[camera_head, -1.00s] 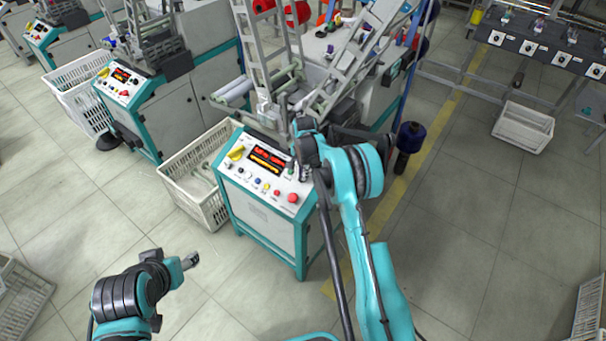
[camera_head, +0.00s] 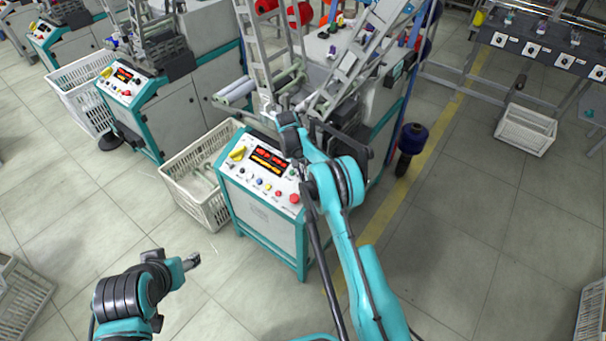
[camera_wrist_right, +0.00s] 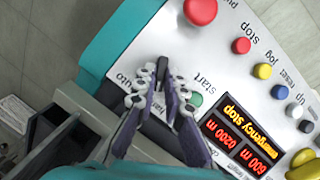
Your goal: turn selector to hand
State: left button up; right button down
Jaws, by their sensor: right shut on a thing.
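The selector (camera_wrist_right: 163,69) is a small black lever knob on the white, teal-edged control panel (camera_wrist_right: 225,85). In the right wrist view it stands between the fingertips of my right gripper (camera_wrist_right: 163,82), which is shut on it. In the head view my right wrist is over the panel's upper right corner, and the arm hides the selector. My left gripper (camera_head: 190,261) is over open floor at the lower left, away from the panel; its fingers are too small to judge.
Close to the selector are a green start button (camera_wrist_right: 194,100) and a red stop button (camera_wrist_right: 241,46). A large red push button (camera_wrist_right: 200,11) and a lit display (camera_wrist_right: 237,137) reading "Emergency stop" are farther off. A white crate (camera_head: 200,180) stands left of the machine.

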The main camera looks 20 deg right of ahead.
dwell(0.5)
jog(key=c, duration=1.6)
grip_release()
jog(key=v, duration=1.2)
jog(key=shift+r, duration=0.1)
